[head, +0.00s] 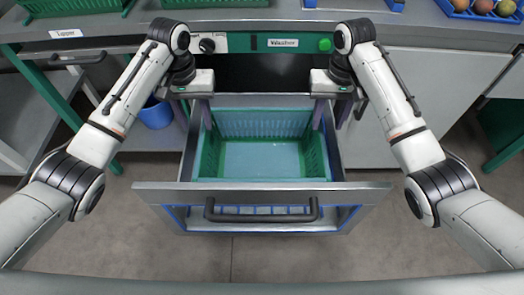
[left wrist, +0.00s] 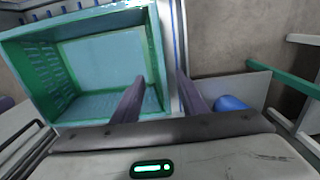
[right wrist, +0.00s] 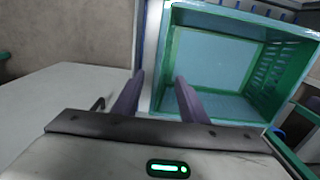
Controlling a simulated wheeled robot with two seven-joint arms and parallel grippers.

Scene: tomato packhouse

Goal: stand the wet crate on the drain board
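The green crate (head: 262,124) sits upright in a pulled-out metal drawer (head: 262,186) under the washer panel, its inside pale blue. My left gripper (head: 194,115) is at its left wall and my right gripper (head: 331,113) at its right wall. In the left wrist view one finger is inside the crate (left wrist: 100,53) and the other outside, with the wall between them. The right wrist view shows the same at the crate's other wall (right wrist: 168,60). Both grippers look open, with gaps beside the wall. I cannot make out a drain board.
The washer panel (head: 275,43) is just behind the drawer. Green crates (head: 75,7) stand at the back left of the counter, and a blue tray (head: 482,14) with round produce at the back right. A grey cabinet (head: 428,85) stands at right.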

